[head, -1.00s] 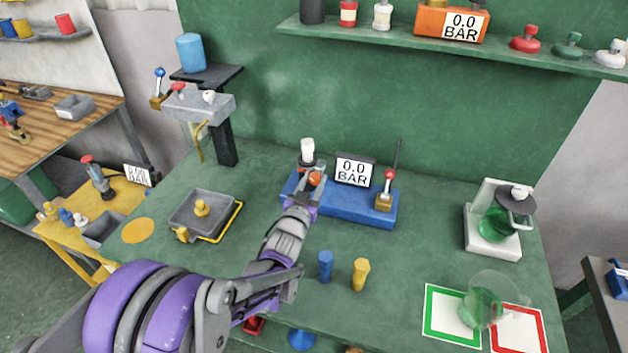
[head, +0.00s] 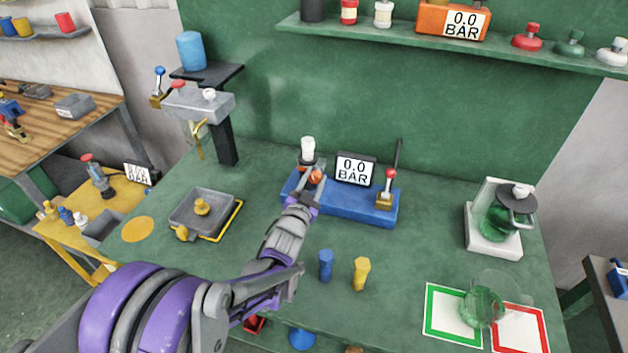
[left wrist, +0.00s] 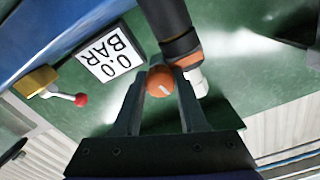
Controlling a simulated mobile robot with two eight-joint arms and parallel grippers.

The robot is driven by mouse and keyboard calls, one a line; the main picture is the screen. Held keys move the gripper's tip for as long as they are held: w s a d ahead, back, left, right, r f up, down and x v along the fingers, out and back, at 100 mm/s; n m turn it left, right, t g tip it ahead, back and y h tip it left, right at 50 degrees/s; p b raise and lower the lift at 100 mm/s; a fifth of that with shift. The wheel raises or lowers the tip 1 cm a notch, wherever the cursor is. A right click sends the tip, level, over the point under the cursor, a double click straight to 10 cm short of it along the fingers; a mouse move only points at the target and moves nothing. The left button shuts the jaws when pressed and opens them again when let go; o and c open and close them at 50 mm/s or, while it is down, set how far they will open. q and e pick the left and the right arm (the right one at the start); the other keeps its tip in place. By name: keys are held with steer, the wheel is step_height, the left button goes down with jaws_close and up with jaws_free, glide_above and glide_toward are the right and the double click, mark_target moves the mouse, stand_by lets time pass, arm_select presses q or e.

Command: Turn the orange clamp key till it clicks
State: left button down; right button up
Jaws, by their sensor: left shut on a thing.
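The orange clamp key (head: 315,177) is a small round knob at the left part of the blue base (head: 345,207), below a white-topped post (head: 308,147). My left gripper (head: 312,182) reaches it from the front and is shut on it. In the left wrist view the key (left wrist: 160,81) sits between the two fingers of my left gripper (left wrist: 160,92), with a pale mark on its face. The fingers hide part of its sides. My right gripper is not in view.
A gauge (head: 354,169) reading 0.0 BAR and a lever with a red ball (head: 391,173) stand right of the key. A blue peg (head: 326,265) and a yellow peg (head: 360,273) stand in front. A grey tray (head: 225,220) lies to the left.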

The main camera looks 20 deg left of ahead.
arm_select(q)
steer(key=m, duration=0.4)
steer(key=shift+m, duration=2)
steer(key=shift+c, duration=2.2)
jaws_free()
steer(key=s+b, duration=0.1)
steer(key=s, duration=0.9)
steer(key=shift+s+a, duration=0.15)
steer(key=shift+s, duration=0.25)
